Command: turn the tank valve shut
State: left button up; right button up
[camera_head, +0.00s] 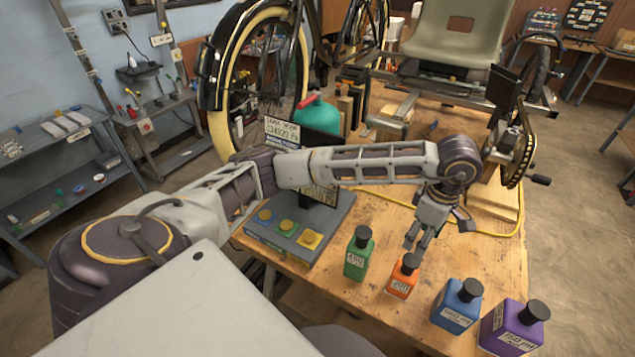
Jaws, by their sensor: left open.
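The tank (318,117) is a teal-green cylinder standing behind a dark sign board on the wooden workbench. Its red valve (308,101) sits on top, with its exact turn position too small to tell. My left arm crosses in front of the tank's lower part. My left gripper (416,244) points down, open and empty, just above and behind the orange bottle (402,276). It is well to the right of the tank and nearer the bench's front edge. My right gripper is not in view.
Green (357,254), blue (456,306) and purple (512,328) bottles stand along the bench's front. A button box (299,232) is left of them. The trike frame with its seat (455,35) and crank (522,150) fills the back and right. A yellow cable (490,236) lies on the bench.

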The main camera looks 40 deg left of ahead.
aim_at(316, 94)
jog(key=u, duration=1.5)
